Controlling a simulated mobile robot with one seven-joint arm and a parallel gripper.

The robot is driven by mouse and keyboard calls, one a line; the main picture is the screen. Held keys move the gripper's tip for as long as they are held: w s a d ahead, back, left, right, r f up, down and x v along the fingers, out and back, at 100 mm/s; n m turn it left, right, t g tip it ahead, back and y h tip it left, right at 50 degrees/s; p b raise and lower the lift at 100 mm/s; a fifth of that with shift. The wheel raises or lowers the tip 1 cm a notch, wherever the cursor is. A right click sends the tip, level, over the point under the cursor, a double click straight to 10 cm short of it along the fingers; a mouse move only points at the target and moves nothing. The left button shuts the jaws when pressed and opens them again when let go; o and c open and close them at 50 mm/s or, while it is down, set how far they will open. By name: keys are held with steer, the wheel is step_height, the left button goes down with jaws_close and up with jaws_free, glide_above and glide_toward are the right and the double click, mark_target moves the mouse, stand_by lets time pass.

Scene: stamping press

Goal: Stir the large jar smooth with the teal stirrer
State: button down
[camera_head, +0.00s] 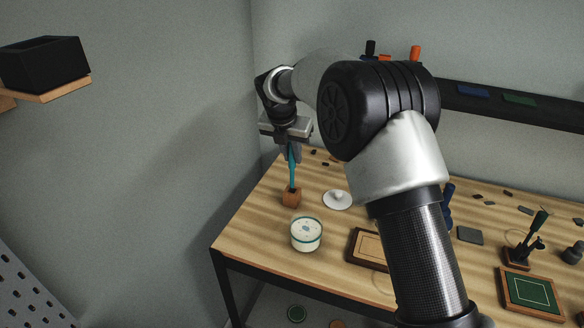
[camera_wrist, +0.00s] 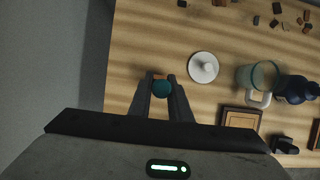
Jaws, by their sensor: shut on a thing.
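The teal stirrer (camera_head: 292,172) stands nearly upright, its lower end in a small wooden block (camera_head: 292,198) on the bench. My gripper (camera_head: 290,153) is shut on its upper part from above. In the wrist view, the teal stirrer top (camera_wrist: 162,89) shows between the fingertips (camera_wrist: 161,80). A jar (camera_head: 306,236) with a teal rim and pale contents, with a bluish patch on top, stands in front of the block, apart from the stirrer. It is hidden in the wrist view.
A white knobbed lid (camera_head: 337,200) lies right of the block. A wooden frame (camera_head: 366,246) lies right of the jar. A dark blue object (camera_wrist: 296,89) stands beside the clear jar. Small dark pieces are scattered at the back. The wall is close on the left.

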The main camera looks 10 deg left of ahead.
steer(key=r, duration=0.4)
steer(key=shift+s+d+p, duration=0.1)
steer(key=shift+s+p, duration=0.15)
steer(key=shift+p, duration=0.05)
steer(key=s+d+r+p, duration=0.2)
steer(key=s+d+p, duration=0.1)
steer(key=s, duration=0.4)
steer(key=s+d+r+p, duration=0.1)
steer(key=s+d+p, duration=0.2)
steer(key=s, duration=0.4)
step_height(320, 180, down, 10)
steer(key=b, duration=1)
steer(key=shift+w, duration=0.15)
